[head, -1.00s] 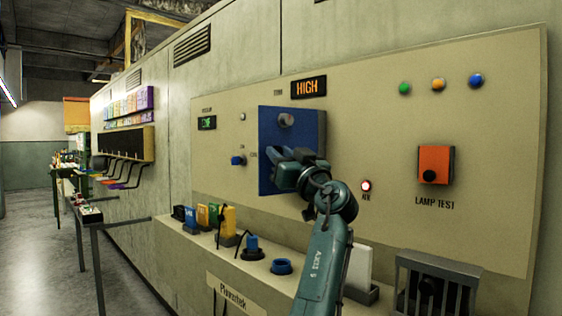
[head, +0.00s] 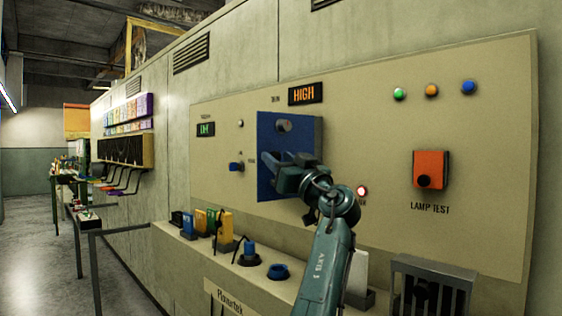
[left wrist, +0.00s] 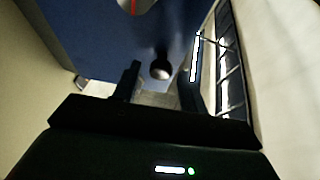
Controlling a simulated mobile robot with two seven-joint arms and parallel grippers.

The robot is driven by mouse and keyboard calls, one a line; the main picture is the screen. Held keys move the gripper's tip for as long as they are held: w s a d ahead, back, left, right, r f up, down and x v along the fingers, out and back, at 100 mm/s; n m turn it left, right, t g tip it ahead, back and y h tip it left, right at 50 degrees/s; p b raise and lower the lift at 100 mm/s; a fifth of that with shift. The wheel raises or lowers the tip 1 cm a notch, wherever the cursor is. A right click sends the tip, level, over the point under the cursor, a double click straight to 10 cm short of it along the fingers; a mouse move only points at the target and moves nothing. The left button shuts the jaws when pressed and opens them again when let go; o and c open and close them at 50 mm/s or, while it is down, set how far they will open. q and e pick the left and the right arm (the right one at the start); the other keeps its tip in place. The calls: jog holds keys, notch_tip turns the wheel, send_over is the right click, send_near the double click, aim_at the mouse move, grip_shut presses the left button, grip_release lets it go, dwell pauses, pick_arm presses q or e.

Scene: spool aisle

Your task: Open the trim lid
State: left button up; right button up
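The blue trim box (head: 272,135) sits on the beige wall panel under the TRIM label, with a grey round knob (head: 284,125) near its top. In the left wrist view its blue face (left wrist: 90,35) fills the upper part. A dark, round-ended knob (left wrist: 160,69) shows between my fingers there. My left gripper (head: 282,165) is at the lower part of the blue box. In the left wrist view the two fingers of the left gripper (left wrist: 160,85) are apart, with gaps beside the knob. Whether they touch it is unclear. My right gripper is not in view.
An orange lamp-test box (head: 431,170) and a lit red lamp (head: 362,191) are right of my arm. A ledge below holds colored blocks (head: 206,221), a blue plug (head: 249,251) and a blue ring (head: 278,271). A dark slatted holder (head: 432,290) stands at lower right.

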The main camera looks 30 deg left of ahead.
pick_arm(q)
jog(key=shift+o, duration=0.3)
jog(key=shift+d+f, duration=0.15)
jog(key=shift+d, duration=0.05)
jog(key=b+v, duration=0.1)
jog(key=v, duration=1.1)
jog(key=shift+s+d, duration=0.25)
jog(key=shift+d, duration=0.05)
jog(key=shift+f, duration=0.1)
